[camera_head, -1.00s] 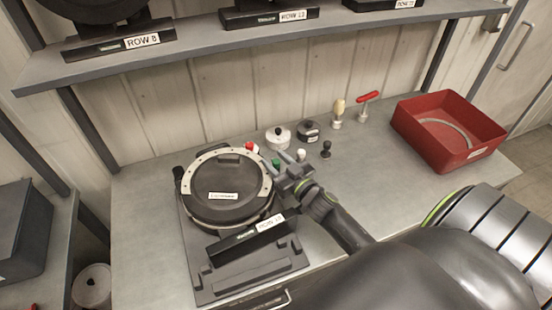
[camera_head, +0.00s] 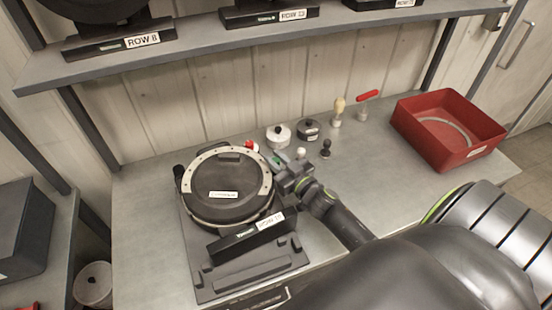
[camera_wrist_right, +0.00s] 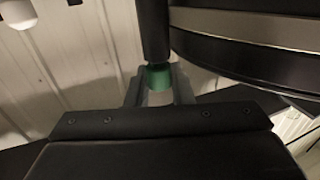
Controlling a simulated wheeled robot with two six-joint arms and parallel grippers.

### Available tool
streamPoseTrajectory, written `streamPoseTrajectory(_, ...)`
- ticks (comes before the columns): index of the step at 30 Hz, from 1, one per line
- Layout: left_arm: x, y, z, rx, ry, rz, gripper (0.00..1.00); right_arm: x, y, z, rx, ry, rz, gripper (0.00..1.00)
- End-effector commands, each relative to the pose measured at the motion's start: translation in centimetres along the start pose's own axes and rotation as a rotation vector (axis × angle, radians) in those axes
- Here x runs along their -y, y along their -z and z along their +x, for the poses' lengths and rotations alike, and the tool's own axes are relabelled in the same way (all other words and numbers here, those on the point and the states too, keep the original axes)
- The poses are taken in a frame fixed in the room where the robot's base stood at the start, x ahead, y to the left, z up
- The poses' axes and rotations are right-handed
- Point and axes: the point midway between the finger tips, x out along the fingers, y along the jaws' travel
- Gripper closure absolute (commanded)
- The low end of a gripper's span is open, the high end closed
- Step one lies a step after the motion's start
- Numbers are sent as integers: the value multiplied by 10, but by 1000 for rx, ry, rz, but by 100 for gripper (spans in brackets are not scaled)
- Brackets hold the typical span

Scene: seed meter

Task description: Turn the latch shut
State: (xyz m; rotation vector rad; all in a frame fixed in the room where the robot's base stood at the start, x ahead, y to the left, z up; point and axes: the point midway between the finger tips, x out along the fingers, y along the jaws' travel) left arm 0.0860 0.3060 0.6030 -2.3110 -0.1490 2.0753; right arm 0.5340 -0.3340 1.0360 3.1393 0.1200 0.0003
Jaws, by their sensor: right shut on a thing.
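The seed meter is a round black housing with a pale, bolted rim (camera_head: 197,165) and a white label on its dark lid (camera_head: 224,208). It stands on a dark base plate on the bench. My right gripper (camera_head: 279,164) is at the right side of the rim. In the right wrist view its fingers (camera_wrist_right: 159,92) are shut on a green piece (camera_wrist_right: 159,77), which I take to be the latch. A black bar (camera_wrist_right: 154,30) is above the green piece there. In the head view the gripper mostly hides the latch. My left gripper is not in view.
Behind the meter stand a white lidded pot (camera_head: 278,137), a dark pot (camera_head: 308,131) and small knobs. A red-handled tool (camera_head: 366,98) and a red bin (camera_head: 447,130) are farther right. A shelf (camera_head: 300,38) runs above the bench. Bench space is clear at right.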

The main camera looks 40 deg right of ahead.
Motion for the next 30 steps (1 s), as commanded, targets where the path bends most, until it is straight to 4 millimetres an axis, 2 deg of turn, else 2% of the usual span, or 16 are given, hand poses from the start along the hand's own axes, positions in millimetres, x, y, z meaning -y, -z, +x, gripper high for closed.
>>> streamPoseTrajectory(8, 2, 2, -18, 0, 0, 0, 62, -1, 3, 0, 4, 101, -2, 100)
streamPoseTrajectory(16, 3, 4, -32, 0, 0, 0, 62, -2, 2, 1, 3, 301, -3, 100)
streamPoseTrajectory(23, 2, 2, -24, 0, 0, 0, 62, -2, -2, 1, 2, 520, -3, 100)
streamPoseTrajectory(30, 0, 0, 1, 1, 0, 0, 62, -2, -6, 1, 2, 748, -4, 100)
